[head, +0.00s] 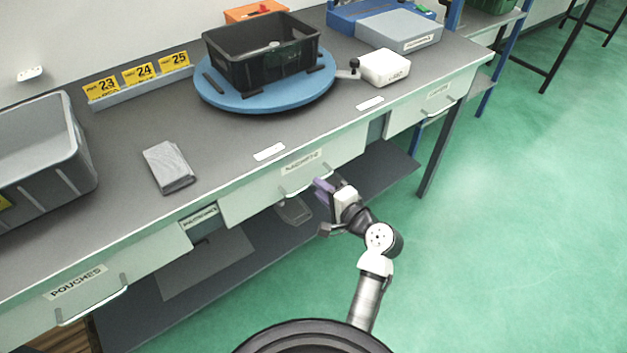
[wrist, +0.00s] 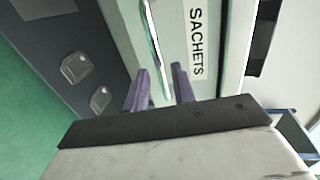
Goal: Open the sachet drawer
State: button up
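The sachet drawer (head: 250,205) is the middle pale-green drawer under the bench top. Its front looks flush with the bench, and its label (wrist: 197,42) reads SACHETS in the wrist view. Its metal bar handle (wrist: 154,45) runs down the wrist view, its lower end between my purple fingertips. My gripper (head: 322,205) is at the right end of this handle in the head view. In the wrist view my gripper (wrist: 161,85) is open, one finger on each side of the bar, with gaps showing. I cannot tell whether either finger touches it.
The pouches drawer (head: 105,278) is at left and another drawer (head: 418,107) at right. A lower shelf (head: 215,268) runs below, carrying clear containers (wrist: 77,67). On the bench are a black crate (head: 240,72) on a blue turntable (head: 215,98) and a grey folded item (head: 168,166). Green floor is clear at right.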

jog(key=shift+x, duration=1.95)
grip_shut()
